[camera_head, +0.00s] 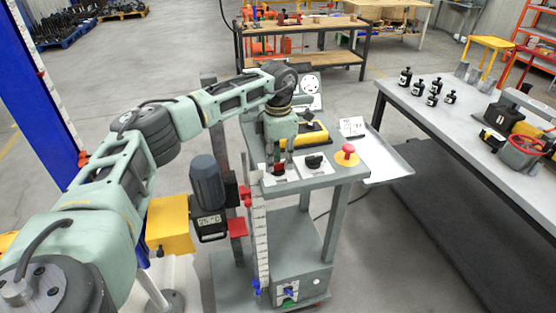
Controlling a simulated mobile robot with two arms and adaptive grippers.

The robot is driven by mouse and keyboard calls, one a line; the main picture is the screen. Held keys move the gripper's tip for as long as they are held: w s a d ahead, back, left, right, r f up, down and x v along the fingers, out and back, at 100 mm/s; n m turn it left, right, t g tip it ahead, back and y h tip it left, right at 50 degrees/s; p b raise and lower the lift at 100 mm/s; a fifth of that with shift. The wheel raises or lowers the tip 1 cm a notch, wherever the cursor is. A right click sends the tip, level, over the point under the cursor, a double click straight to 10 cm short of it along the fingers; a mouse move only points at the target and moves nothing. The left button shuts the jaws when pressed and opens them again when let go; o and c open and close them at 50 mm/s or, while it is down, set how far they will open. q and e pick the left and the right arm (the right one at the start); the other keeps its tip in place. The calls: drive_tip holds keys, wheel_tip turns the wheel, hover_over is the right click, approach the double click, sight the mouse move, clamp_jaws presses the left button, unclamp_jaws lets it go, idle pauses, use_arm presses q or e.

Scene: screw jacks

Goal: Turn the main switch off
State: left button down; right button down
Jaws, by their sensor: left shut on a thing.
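My left arm reaches in from the left to a grey control stand (336,177). My left gripper (279,162) points down at the left end of its top panel. My right gripper is not in view.
A yellow and black device (313,133) lies behind the knob. A grey motor (207,183) and yellow box (170,224) stand left of the stand. A workbench (465,120) with several black bottles is at the right.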

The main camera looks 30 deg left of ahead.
sight(278, 163)
use_arm(q)
drive_tip(key=shift+r, duration=0.1)
drive_tip(key=c, duration=1.8)
unclamp_jaws()
wheel_tip(278, 163, up, 12)
